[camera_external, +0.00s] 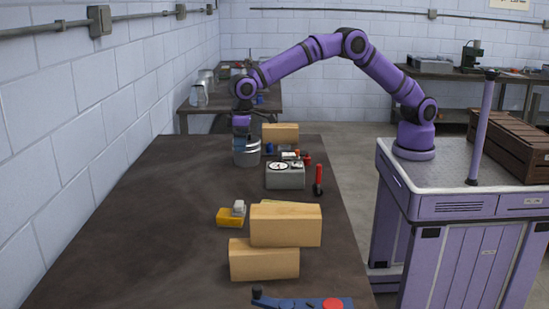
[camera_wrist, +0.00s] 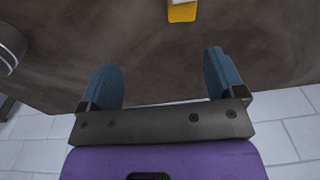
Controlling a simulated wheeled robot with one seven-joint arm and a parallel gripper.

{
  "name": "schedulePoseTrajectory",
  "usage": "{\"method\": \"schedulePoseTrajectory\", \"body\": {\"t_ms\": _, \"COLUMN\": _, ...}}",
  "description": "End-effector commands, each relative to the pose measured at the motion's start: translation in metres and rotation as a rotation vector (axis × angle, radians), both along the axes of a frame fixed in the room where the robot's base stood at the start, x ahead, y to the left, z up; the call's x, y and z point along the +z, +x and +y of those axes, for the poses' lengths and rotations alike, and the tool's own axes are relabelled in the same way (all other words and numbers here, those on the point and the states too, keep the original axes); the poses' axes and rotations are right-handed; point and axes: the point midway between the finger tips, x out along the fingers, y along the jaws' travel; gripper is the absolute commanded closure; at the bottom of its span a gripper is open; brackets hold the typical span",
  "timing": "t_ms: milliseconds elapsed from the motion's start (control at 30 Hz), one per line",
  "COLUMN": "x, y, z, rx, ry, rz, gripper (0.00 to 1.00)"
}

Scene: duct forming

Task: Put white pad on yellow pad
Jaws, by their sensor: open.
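The yellow pad (camera_external: 230,219) lies on the dark table left of the wooden blocks. The white pad (camera_external: 239,208) is a small pale block that appears to rest on its right end. In the wrist view the yellow pad (camera_wrist: 182,13) is at the top edge, with a pale sliver, likely the white pad (camera_wrist: 181,2), cut off by the frame. My gripper (camera_external: 241,158) hangs over the far part of the table, overlapping a metal can in the picture. In the wrist view my gripper (camera_wrist: 162,68) is open, with nothing between its blue fingers.
The metal can (camera_external: 247,154) also shows at the wrist view's left edge (camera_wrist: 10,46). A grey gauge box (camera_external: 285,177), a red-handled tool (camera_external: 319,178) and stacked wooden blocks (camera_external: 285,226) stand to the right. The table's left part (camera_external: 150,220) is clear.

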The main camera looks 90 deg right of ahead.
Motion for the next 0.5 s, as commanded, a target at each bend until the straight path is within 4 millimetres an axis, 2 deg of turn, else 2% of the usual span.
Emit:
{"method": "schedulePoseTrajectory", "body": {"t_ms": 33, "x": 0.025, "y": -0.006, "z": -0.015, "rx": -0.004, "ry": 0.006, "rz": -0.015, "gripper": 0.11}}
{"method": "schedulePoseTrajectory", "body": {"t_ms": 200, "x": 0.088, "y": -0.033, "z": -0.062, "rx": -0.005, "ry": 0.020, "rz": -0.054, "gripper": 0.11}}
{"method": "schedulePoseTrajectory", "body": {"t_ms": 367, "x": 0.140, "y": -0.068, "z": -0.105, "rx": -0.006, "ry": 0.029, "rz": -0.091, "gripper": 0.11}}
{"method": "schedulePoseTrajectory", "body": {"t_ms": 500, "x": 0.178, "y": -0.106, "z": -0.142, "rx": -0.006, "ry": 0.035, "rz": -0.125, "gripper": 0.11}}
